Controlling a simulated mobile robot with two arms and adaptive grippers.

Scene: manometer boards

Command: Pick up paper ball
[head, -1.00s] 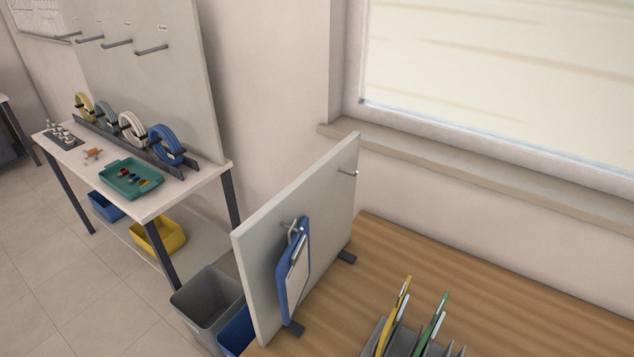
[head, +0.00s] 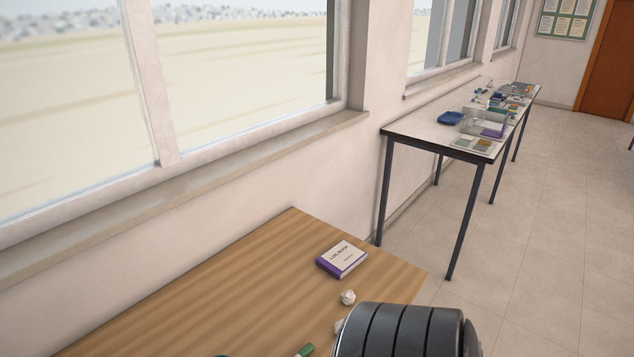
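A small crumpled white paper ball (head: 348,297) lies on the wooden table (head: 240,270), near its right end. A second pale crumpled ball (head: 339,326) lies just in front of it, partly hidden by a black ribbed part of my own arm. No gripper fingers show in the head view, so neither gripper can be placed relative to the paper balls.
A purple and white log book (head: 342,258) lies behind the paper balls. A green-capped item (head: 305,350) shows at the bottom edge. The floor (head: 560,220) at right is clear.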

